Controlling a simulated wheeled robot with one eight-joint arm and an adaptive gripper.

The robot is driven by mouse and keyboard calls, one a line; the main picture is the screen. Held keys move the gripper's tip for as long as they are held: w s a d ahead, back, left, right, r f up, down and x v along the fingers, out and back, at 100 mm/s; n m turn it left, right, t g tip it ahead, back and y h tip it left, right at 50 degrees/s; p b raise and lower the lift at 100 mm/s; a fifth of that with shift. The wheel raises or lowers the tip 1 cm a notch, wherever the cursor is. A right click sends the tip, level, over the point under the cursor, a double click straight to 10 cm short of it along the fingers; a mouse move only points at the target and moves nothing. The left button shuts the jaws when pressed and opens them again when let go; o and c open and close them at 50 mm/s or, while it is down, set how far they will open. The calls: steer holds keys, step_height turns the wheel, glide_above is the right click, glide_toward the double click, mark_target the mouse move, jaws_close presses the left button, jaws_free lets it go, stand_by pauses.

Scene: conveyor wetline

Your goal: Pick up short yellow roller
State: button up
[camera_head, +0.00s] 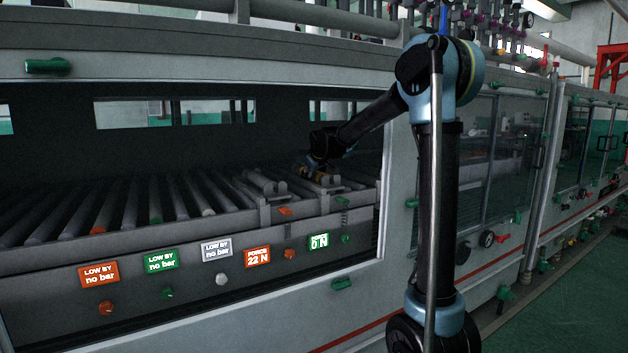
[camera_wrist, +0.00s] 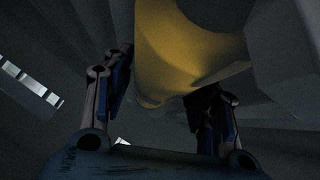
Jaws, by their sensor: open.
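The short yellow roller shows large in the wrist view (camera_wrist: 185,50), running up from between the fingers to the top edge. In the head view it is a small yellow piece (camera_head: 318,175) at the right end of the conveyor. My gripper (camera_head: 308,168) is right at it, inside the machine opening. In the wrist view my gripper (camera_wrist: 165,110) is open, with one blue-and-black finger on each side of the roller's near part. I cannot tell whether either finger touches it. The far end of the roller is out of the wrist view.
Grey conveyor rollers (camera_head: 130,205) fill the bed to the left. A grey bracket (camera_head: 266,187) stands just left of the yellow roller. The machine's upper frame (camera_head: 200,68) lies above the opening and a front panel with labels (camera_head: 180,285) below it.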

steer(key=c, duration=1)
